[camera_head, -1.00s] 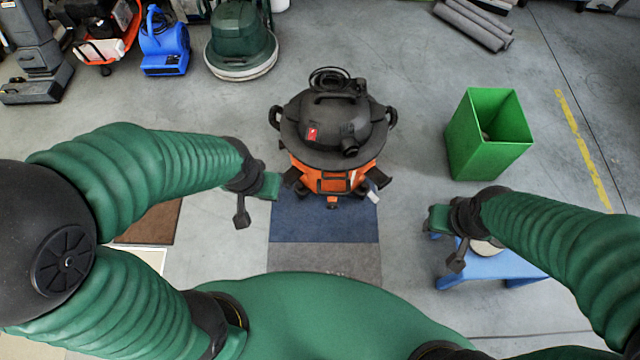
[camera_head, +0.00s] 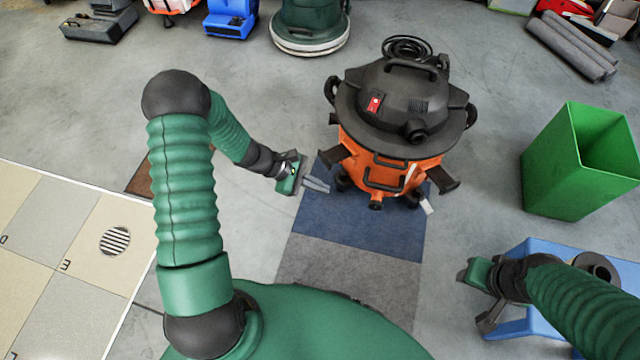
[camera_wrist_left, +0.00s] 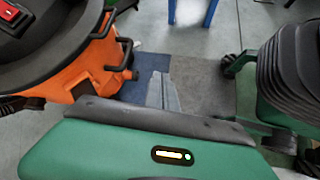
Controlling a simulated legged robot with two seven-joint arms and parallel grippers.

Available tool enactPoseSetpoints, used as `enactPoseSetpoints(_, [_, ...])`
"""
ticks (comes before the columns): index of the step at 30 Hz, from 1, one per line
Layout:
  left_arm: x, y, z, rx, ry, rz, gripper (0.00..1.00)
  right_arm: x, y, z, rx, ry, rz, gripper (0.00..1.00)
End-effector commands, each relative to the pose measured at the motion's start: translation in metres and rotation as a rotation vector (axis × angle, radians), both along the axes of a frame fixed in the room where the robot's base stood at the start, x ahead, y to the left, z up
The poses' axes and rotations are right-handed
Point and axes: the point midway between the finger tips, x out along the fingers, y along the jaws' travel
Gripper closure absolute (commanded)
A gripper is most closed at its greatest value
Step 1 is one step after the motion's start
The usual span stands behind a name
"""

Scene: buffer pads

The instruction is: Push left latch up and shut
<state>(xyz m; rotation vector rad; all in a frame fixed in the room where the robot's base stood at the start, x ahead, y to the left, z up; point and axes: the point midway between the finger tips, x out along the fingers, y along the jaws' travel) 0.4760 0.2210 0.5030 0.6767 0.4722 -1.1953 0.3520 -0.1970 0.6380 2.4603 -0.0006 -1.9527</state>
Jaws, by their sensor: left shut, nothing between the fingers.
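The shop vacuum has a black lid (camera_head: 400,95) and an orange tank (camera_head: 385,160). Its left latch (camera_head: 333,157) is a dark flap sticking outward and down from the left side of the tank. The right latch (camera_head: 443,181) sticks out likewise. My left gripper (camera_head: 318,185) is shut and empty, just below and left of the left latch, with a small apparent gap. In the left wrist view its fingers (camera_wrist_left: 163,92) are together over the mats, with the orange tank (camera_wrist_left: 95,70) to their left; I cannot clearly make out the left latch there. My right gripper (camera_head: 464,272) is far to the right; its jaws are unclear.
The vacuum stands at the far end of a blue mat (camera_head: 350,225) and a grey mat (camera_head: 335,270). A green bin (camera_head: 560,165) stands to the right. A blue step stool (camera_head: 515,325) is under my right arm.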

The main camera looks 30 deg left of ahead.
Motion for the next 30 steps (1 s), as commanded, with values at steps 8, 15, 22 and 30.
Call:
enactPoseSetpoints(8, [0.058, 0.077, -0.153, -0.352, -0.010, 0.559, 1.00, 0.000, 0.000, -0.111, 0.000, 0.000, 0.000, 0.57])
enactPoseSetpoints(15, [0.072, 0.122, -0.193, -0.484, -0.044, 0.790, 1.00, 0.000, 0.000, -0.134, 0.000, 0.000, 0.000, 0.57])
enactPoseSetpoints(22, [0.072, 0.124, -0.191, -0.489, -0.045, 0.800, 1.00, 0.000, 0.000, -0.131, 0.000, -0.001, 0.000, 0.57])
enactPoseSetpoints(30, [0.084, 0.116, -0.201, -0.488, -0.044, 0.795, 1.00, 0.000, 0.000, -0.144, 0.000, 0.000, 0.000, 0.57])
